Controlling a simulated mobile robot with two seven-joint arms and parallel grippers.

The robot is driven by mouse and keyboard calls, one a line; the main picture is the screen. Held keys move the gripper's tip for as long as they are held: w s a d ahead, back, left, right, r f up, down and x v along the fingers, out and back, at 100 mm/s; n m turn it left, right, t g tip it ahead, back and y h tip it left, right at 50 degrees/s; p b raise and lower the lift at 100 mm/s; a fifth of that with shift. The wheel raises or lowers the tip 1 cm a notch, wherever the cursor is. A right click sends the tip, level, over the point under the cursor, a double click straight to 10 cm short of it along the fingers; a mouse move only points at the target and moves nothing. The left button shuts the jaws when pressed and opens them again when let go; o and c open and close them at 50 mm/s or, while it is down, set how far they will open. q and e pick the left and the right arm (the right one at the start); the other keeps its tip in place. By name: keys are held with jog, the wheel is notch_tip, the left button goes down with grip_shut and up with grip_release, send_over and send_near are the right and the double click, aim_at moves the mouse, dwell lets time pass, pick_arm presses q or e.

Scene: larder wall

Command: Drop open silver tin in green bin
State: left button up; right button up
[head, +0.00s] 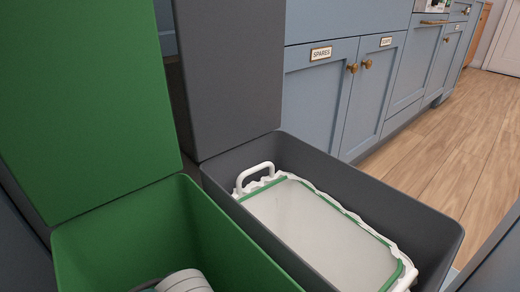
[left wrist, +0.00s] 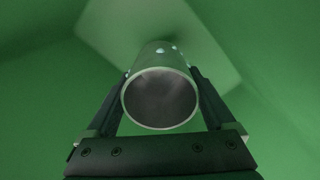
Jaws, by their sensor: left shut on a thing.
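The open silver tin (left wrist: 160,98) is between the two fingers of my left gripper (left wrist: 161,74) in the left wrist view. The gripper is shut on its sides, and the tin's round open end faces the camera, showing a dull grey inside. Green walls surround the tin and gripper in that view. The green bin (head: 130,245) stands at lower left in the head view with its green lid (head: 85,100) raised. A pale rounded form is cut off at the bottom edge inside it; I cannot tell whether it is my arm or the tin. My right gripper is not in view.
A dark grey bin (head: 395,205) with a raised grey lid (head: 230,75) stands right beside the green bin. It holds a white, green-edged piece with a handle (head: 310,225). Blue cupboards (head: 318,95) stand behind; wooden floor (head: 450,150) is clear at right.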

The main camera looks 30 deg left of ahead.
pick_arm(q)
jog(key=shift+f+b, duration=0.3)
jog(key=shift+f, duration=0.2)
jog(key=o, duration=1.1)
jog(key=shift+c, duration=0.2)
notch_tip(320, 180, up, 20)
jog(key=s+d+m+t+h+p, duration=0.15)
jog(key=m+p, duration=0.25)
jog(key=p, duration=0.6)
jog(key=s+a+r+m+t+y, duration=0.1)
jog(key=a+r, duration=0.4)
jog(key=r, duration=0.5)
jog(key=s+m+t, duration=0.1)
jog(key=s+m, duration=0.1)
jog(key=shift+s+r, duration=0.3)
jog(key=shift+r, duration=0.05)
